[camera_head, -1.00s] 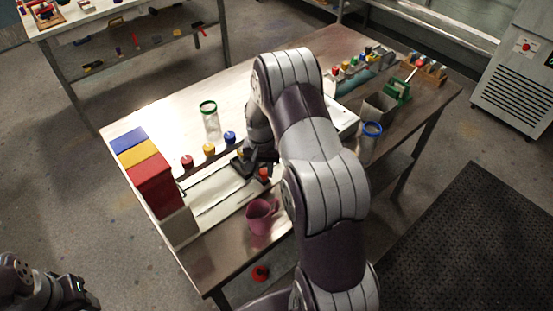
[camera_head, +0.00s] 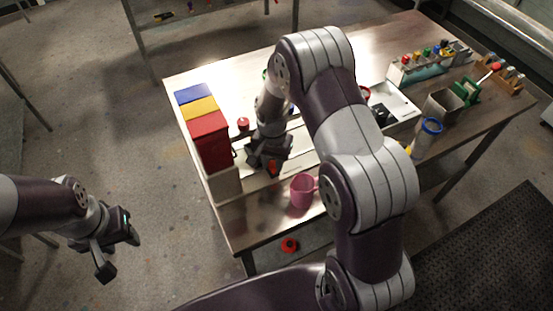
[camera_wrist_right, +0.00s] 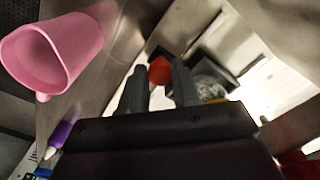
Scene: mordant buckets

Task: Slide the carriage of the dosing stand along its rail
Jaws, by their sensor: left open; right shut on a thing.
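The dosing stand's pale rail bed (camera_head: 304,150) lies along the near part of the table, partly hidden by my right arm. My right gripper (camera_head: 272,163) is shut on the carriage's orange-red knob (camera_head: 273,168), close to the coloured bins. In the right wrist view the knob (camera_wrist_right: 160,70) sits between the two dark fingertips. A dark square frame, which looks like part of the carriage (camera_wrist_right: 232,78), is beside it. The carriage is mostly hidden by the gripper in the head view. My left gripper (camera_head: 119,254) is open and empty, off the table to the left.
A red bin (camera_head: 211,145), with yellow and blue ones behind and a beige box (camera_head: 223,183) in front, stands left of my right gripper. A pink mug (camera_head: 303,192) is close on the right. A blue-rimmed jar (camera_head: 428,130) stands further right.

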